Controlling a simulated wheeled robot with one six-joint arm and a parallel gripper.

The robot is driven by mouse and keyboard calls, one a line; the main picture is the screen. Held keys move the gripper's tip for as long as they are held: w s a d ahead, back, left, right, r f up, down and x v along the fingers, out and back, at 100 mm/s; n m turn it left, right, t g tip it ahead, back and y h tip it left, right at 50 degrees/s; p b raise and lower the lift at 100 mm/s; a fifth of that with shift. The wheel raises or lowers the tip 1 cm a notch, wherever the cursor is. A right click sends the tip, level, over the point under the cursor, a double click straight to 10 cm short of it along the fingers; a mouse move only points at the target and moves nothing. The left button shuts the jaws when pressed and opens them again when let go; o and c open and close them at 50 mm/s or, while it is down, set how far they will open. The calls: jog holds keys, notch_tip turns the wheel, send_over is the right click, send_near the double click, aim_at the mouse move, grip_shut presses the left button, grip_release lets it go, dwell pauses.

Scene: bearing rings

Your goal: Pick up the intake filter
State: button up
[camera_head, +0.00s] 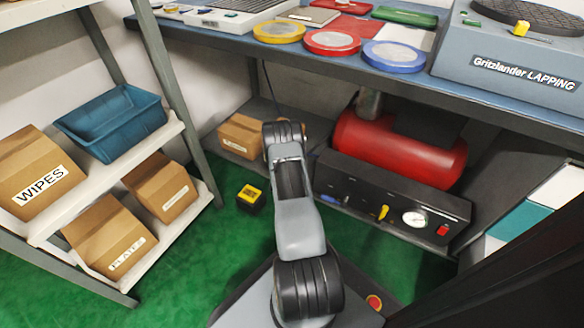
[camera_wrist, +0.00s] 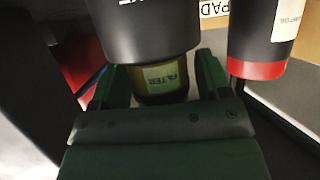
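In the wrist view, a small dark cylinder with a yellowish label ending in "TER" (camera_wrist: 162,77), which looks like the intake filter, is between the two fingers of my gripper (camera_wrist: 162,80). The fingers stand apart on either side of it, with a narrow gap showing at the right finger. A large black cylinder (camera_wrist: 145,30) in front hides its upper part. I cannot tell whether the two are joined. In the head view my arm reaches under the bench; my fingertips and the filter are hidden there.
A black can with a red band (camera_wrist: 258,40) stands close right of my gripper, with a cardboard box (camera_wrist: 240,15) behind. In the head view, a red tank (camera_head: 400,145) and a black gauge panel (camera_head: 385,195) are right of my arm. The bench (camera_head: 350,72) is overhead.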

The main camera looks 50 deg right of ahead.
jog(key=c, duration=0.8)
